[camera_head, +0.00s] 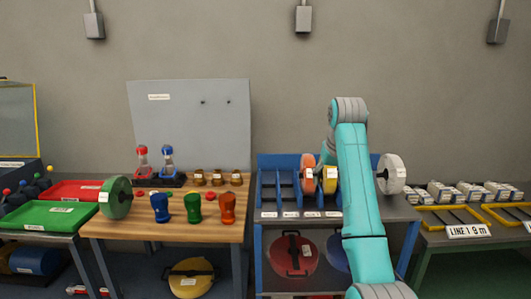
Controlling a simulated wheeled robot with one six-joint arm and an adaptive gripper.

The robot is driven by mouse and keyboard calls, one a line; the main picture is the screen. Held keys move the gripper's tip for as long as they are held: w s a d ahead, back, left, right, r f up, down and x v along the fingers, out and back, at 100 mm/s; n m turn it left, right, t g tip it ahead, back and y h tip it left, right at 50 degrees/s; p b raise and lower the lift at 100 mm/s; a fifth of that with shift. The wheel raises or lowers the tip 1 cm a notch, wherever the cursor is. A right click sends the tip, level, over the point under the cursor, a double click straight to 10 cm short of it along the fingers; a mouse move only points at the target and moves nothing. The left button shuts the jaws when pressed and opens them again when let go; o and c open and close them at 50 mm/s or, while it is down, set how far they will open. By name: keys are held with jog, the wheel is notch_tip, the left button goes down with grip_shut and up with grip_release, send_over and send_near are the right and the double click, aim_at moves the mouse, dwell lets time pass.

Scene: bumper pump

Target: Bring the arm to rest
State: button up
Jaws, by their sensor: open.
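My teal arm (358,195) rises from the bottom of the head view, right of the middle, with a grey joint at its top. It stands in front of the blue rack and the grey bench. My gripper does not show; the end of the arm seems hidden behind the arm's own links.
A wooden table (170,231) holds a green wheel (115,198) and blue, green and orange cups. Behind my arm, a blue rack (267,188) holds orange and yellow discs; a white wheel (391,174) is beside my arm. Trays stand at far left and right.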

jog(key=s+f+t, duration=0.2)
jog(key=s+f, duration=0.1)
jog(key=f, duration=2.4)
jog(key=s+f+t, duration=0.3)
jog(key=s+f, duration=1.7)
jog(key=s+f+t, duration=0.1)
jog(key=s+t, duration=0.1)
jog(key=s, duration=2.3)
jog(key=s+r+t, duration=0.3)
jog(key=s+r, duration=1.4)
jog(key=s, duration=0.3)
jog(key=shift+s+r, duration=0.15)
jog(key=shift+r, duration=0.2)
